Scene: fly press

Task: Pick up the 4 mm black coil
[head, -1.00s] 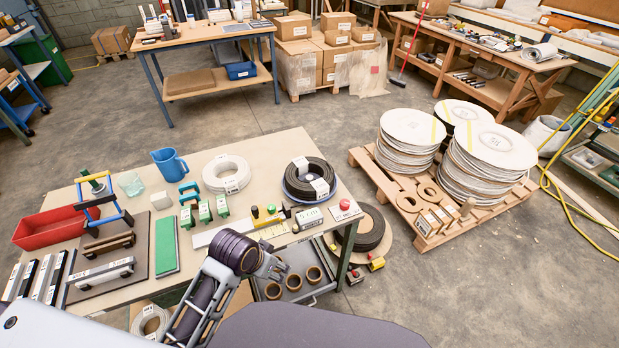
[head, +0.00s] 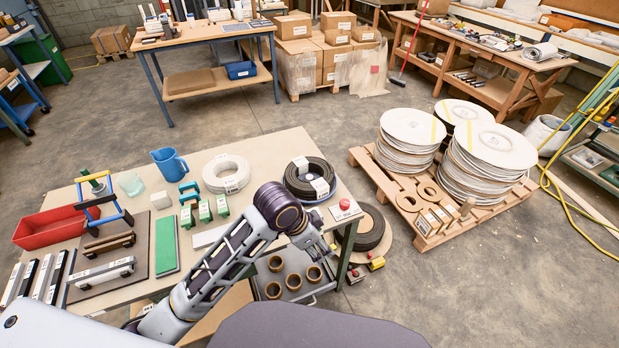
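A black coil (head: 297,187) with white tags lies at the right end of the workbench, in a shallow blue-rimmed holder. The tag writing is too small to read, so I cannot confirm 4 mm. A second, larger black coil (head: 372,229) lies low on a tan disc beyond the bench's right end. My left gripper (head: 322,251) is over the bench's front right edge, nearer to me than the bench coil and apart from it. It is small and seen from behind, so its finger opening is unclear. My forearm hides part of the bench front. My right gripper is out of view.
A white coil (head: 211,174) lies left of the black coil. A blue jug (head: 169,165), green-based blocks and a red push button (head: 344,204) stand on the bench (head: 262,152). Brown rings (head: 273,290) sit on a lower shelf. A pallet (head: 428,241) with white reels stands to the right.

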